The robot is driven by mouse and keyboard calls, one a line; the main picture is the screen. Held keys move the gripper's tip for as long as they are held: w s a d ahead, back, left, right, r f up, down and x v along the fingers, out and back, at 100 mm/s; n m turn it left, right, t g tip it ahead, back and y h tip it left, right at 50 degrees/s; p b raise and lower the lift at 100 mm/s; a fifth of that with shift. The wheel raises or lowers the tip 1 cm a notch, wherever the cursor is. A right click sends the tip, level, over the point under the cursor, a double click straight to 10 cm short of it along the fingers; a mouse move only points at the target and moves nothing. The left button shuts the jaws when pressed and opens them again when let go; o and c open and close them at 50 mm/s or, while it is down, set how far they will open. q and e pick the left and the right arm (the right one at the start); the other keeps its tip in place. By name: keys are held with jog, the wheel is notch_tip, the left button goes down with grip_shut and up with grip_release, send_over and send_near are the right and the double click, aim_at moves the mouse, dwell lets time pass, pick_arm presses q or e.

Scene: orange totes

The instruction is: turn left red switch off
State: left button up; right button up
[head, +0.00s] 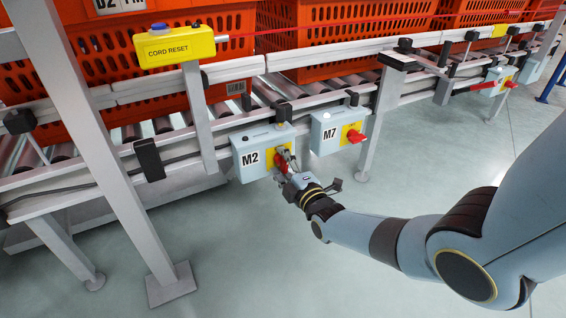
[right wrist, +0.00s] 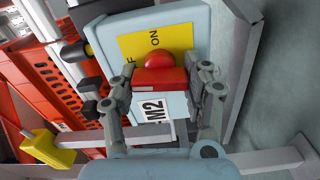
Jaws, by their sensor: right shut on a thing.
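The left switch box, marked M2 (head: 252,160), is pale blue and fixed to the conveyor rail. Its red switch (head: 282,160) sits on a yellow plate and is partly hidden by my right gripper (head: 287,172) in the head view. In the right wrist view, the right gripper's fingers (right wrist: 165,88) are shut on the red switch (right wrist: 159,75), one on each side of its handle. The word ON shows on the yellow plate (right wrist: 168,42) beside the knob; the other word is mostly hidden. My left gripper is not in view.
A second box, M7 (head: 328,132), with its own red switch (head: 355,136) hangs close to the right. A yellow CORD RESET box (head: 174,44) stands on a post at the left. Orange totes (head: 335,38) sit on the rollers behind. The floor in front is clear.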

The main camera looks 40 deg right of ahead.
jog(key=shift+f+n, duration=0.1)
jog(key=shift+n, duration=0.6)
jog(key=shift+n, duration=0.3)
jog(key=o, duration=1.2)
jog(key=shift+s, duration=0.3)
jog(key=s, duration=0.3)
jog(key=s+a, duration=0.1)
jog(key=s, duration=0.7)
jog(key=shift+s+a, duration=0.2)
jog(key=shift+a, duration=0.15)
